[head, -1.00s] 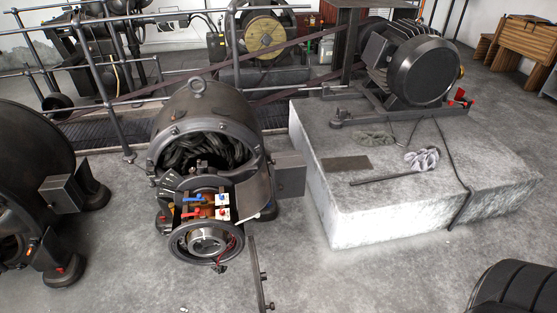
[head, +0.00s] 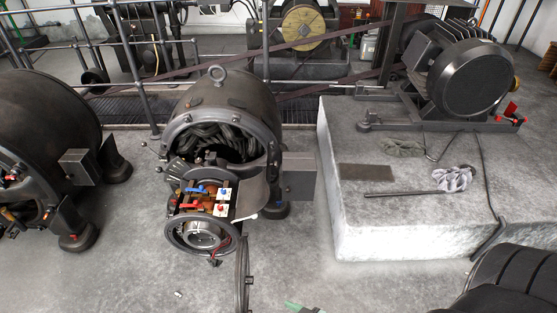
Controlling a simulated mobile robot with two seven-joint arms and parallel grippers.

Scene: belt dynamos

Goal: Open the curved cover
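A dark dynamo (head: 228,100) with a lifting ring stands on the floor at centre left. Its front is open and shows dark windings (head: 222,142) and red and blue terminals (head: 197,203). A curved dark grey plate (head: 251,197) stands at the right of the terminals; I cannot tell how it is attached. A narrow curved dark strip (head: 242,270) with small tabs stands below and right of the round front end (head: 203,237). I cannot tell which piece is the task's cover. Neither of my grippers shows.
Another dark dynamo (head: 45,120) stands at the left. A concrete plinth (head: 400,237) with a motor (head: 468,78) fills the right. A dark ribbed object (head: 515,280) is at bottom right. Railings (head: 148,75) and belts run behind.

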